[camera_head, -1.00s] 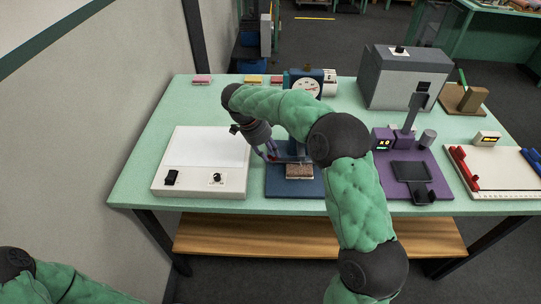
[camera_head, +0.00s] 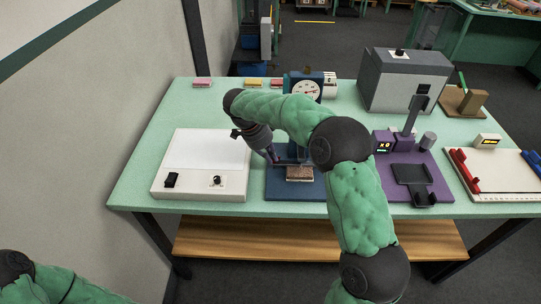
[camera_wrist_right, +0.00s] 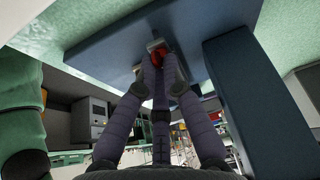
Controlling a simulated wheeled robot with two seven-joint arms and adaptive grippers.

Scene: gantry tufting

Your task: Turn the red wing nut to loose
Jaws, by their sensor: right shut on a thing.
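The red wing nut (camera_wrist_right: 158,53) shows as a small red patch between my right fingertips in the right wrist view, mostly covered by them. It sits by a pale block on the underside of a blue part of the gauge press. My right gripper (camera_wrist_right: 159,70) is shut on it. In the head view the right gripper (camera_head: 273,156) reaches the left side of the blue press (camera_head: 313,192), and the nut cannot be made out there. My left gripper is out of view; only some of the left arm shows at the lower left.
The press has a round dial (camera_head: 306,90) and a brownish block (camera_head: 299,173) on its base. A white light panel (camera_head: 204,152) stands to its left. A purple stand (camera_head: 432,178) stands to its right, with a grey box (camera_head: 404,80) behind.

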